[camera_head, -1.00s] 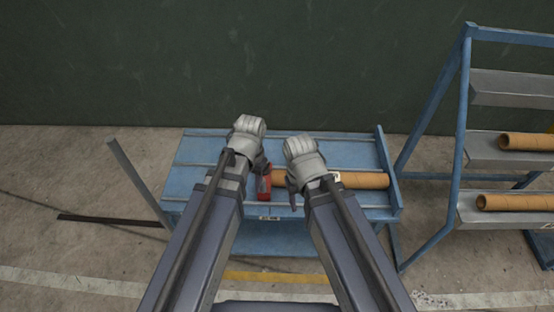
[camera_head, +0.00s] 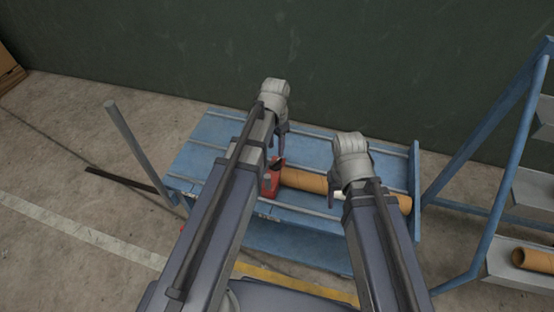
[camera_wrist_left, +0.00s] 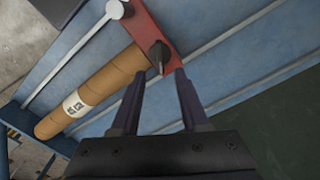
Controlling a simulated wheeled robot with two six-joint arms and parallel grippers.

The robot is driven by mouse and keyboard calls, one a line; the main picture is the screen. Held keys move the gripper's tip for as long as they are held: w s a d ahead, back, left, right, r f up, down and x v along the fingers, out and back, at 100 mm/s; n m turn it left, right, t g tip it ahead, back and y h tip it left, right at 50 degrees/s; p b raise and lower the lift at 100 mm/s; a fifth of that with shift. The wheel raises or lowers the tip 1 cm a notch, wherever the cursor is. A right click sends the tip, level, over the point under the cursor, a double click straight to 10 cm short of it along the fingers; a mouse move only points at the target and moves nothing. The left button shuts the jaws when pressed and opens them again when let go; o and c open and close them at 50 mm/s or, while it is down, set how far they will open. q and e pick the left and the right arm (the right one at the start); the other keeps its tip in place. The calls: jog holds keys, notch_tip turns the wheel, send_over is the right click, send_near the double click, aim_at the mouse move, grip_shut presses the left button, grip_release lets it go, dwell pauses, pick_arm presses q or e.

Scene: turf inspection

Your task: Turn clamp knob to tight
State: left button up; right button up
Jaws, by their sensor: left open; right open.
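The red clamp (camera_head: 268,183) sits on the blue table at the left end of a brown tube (camera_head: 302,180). Its dark knob (camera_wrist_left: 158,52) shows in the left wrist view on the red body, with its bar pointing toward my gripper. My left gripper (camera_wrist_left: 157,74) is open, and the knob lies between and just beyond its fingertips in that view. Whether the fingers touch the knob, I cannot tell. In the head view my left gripper (camera_head: 281,153) is just above the clamp. My right gripper (camera_head: 337,197) is open over the tube, its fingers partly hidden.
The blue table (camera_head: 210,150) has raised metal strips. A grey post (camera_head: 132,145) leans at its left. A blue rack (camera_head: 500,150) with metal shelves and another tube (camera_head: 535,259) stands at the right. A pale lever (camera_wrist_left: 92,32) lies beside the clamp.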

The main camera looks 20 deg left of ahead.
aim_at(276, 161)
pick_arm(q)
notch_tip(276, 161, down, 7)
jog(key=b, duration=0.6)
grip_shut()
dwell(0.4)
